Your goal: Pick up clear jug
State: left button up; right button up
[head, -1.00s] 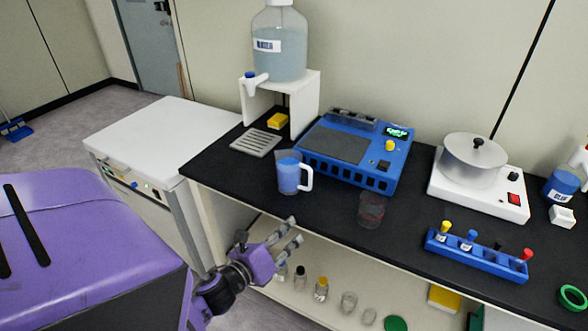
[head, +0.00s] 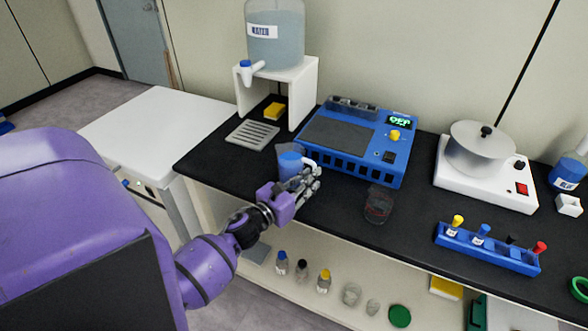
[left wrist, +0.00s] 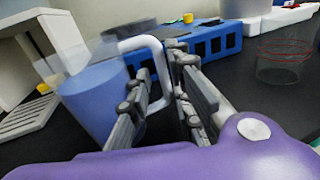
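The clear jug (head: 289,163) holds blue liquid and stands upright on the black bench, its white handle on the right side. In the left wrist view the jug (left wrist: 90,100) is at the left, with its handle (left wrist: 152,45) in front of my fingers. My left gripper (head: 308,181) is open at the jug's handle side and partly hides the jug. In the left wrist view its two fingers (left wrist: 160,70) are spread, the left one overlapping the jug and handle opening. I cannot tell whether they touch the handle. My right gripper is not in view.
A blue device (head: 352,145) stands close behind the jug. A clear beaker (head: 379,205) stands to the right. A water dispenser stand (head: 303,90) and a drip tray (head: 252,135) are behind left. A blue rack (head: 487,248) is at the right; bottles sit on the shelf below.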

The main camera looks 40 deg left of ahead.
pick_arm(q)
jog(key=shift+w, duration=1.25)
jog(key=shift+s, duration=0.1)
grip_shut()
jog(key=shift+r, duration=0.2)
